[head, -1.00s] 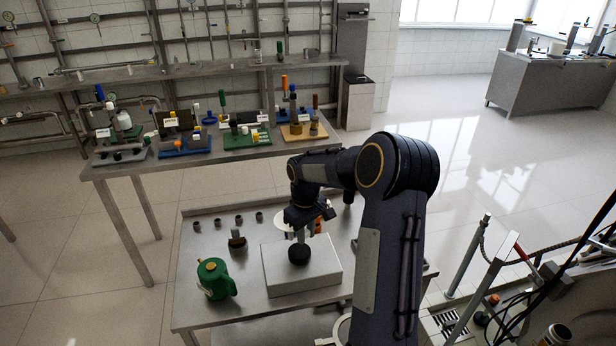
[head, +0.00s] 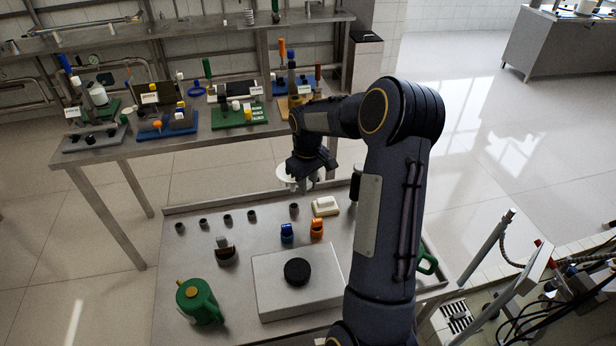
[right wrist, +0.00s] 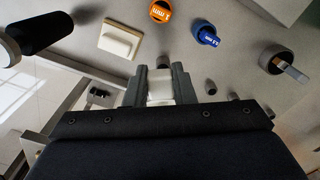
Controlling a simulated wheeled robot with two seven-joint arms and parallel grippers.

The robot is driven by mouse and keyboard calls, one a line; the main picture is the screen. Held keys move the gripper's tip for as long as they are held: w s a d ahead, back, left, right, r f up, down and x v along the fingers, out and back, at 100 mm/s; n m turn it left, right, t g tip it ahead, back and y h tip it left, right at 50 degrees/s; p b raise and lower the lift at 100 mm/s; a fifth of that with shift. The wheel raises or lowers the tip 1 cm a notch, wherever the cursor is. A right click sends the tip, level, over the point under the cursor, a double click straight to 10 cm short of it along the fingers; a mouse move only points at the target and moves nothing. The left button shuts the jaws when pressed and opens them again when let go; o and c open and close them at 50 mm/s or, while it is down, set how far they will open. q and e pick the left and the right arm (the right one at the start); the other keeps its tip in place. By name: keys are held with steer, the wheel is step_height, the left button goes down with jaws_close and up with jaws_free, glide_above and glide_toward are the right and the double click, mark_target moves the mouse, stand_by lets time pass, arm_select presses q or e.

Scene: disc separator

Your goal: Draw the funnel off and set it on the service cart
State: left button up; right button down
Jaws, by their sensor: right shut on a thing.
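My right gripper (head: 303,180) is above the back edge of the steel-topped cart (head: 190,265). It is shut on a white piece, which I take to be the funnel (head: 284,174). In the head view only its pale rim shows, and the gripper hides the rest. In the right wrist view the fingers (right wrist: 160,86) hold a pale block-like part (right wrist: 160,93) between them. A grey box (head: 270,296) with a round black piece (head: 296,271) on top sits on the cart, apart from the gripper. My left gripper is not in view.
On the cart are a green can (head: 198,302), a blue piece (head: 287,233), an orange piece (head: 317,228), a cream block (head: 326,206), a grey holder (head: 226,251) and several small dark cups. A bench (head: 190,143) with coloured kits stands behind. The cart's left middle is bare.

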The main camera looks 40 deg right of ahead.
steer(key=shift+r, duration=0.1)
steer(key=shift+f, duration=0.2)
steer(key=b, duration=0.4)
glide_above(308, 224)
steer(key=shift+f, duration=2.7)
steer(key=shift+f+b, duration=0.75)
steer(key=shift+f, duration=0.25)
steer(key=shift+f+b, duration=0.9)
steer(key=shift+f, duration=0.25)
steer(key=c, duration=1.1)
jaws_free()
steer(key=shift+c, duration=0.2)
